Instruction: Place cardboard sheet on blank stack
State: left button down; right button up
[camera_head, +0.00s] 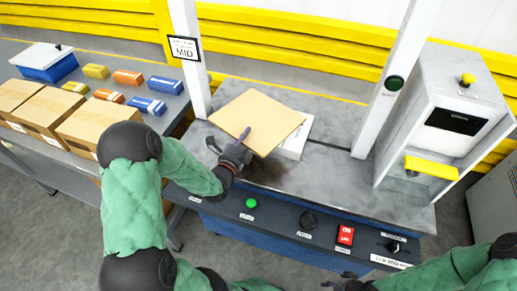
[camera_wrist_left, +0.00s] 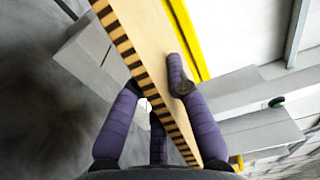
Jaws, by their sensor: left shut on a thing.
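In the left wrist view, the purple fingers (camera_wrist_left: 156,87) lie on both sides of the sheet (camera_wrist_left: 150,45), whose striped corrugated edge faces the camera.
A white post (camera_head: 190,60) with a MID sign stands left of the sheet, another post (camera_head: 396,75) to the right. A grey machine housing (camera_head: 450,115) stands at right. The front panel carries buttons and a red switch (camera_head: 345,235). The table (camera_head: 335,185) right of the sheet is clear.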

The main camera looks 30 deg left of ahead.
pick_arm(q)
jog(key=w+f, duration=0.1)
jog(key=w+d+f+b, duration=0.1)
jog(key=f, duration=0.1)
jog(key=w+d+f, duration=0.1)
jog(key=f, duration=0.1)
jog(key=shift+d, duration=0.2)
jog(key=f+b, duration=0.1)
jog(key=f, duration=0.2)
jog(key=shift+w+f+b, duration=0.2)
jog(key=shift+f+b, duration=0.05)
jog(key=shift+b, duration=0.1)
jog(key=shift+r, duration=0.1)
jog(key=shift+f, duration=0.2)
jog(key=c, duration=1.2)
grip_release()
jog(key=shift+r, duration=0.1)
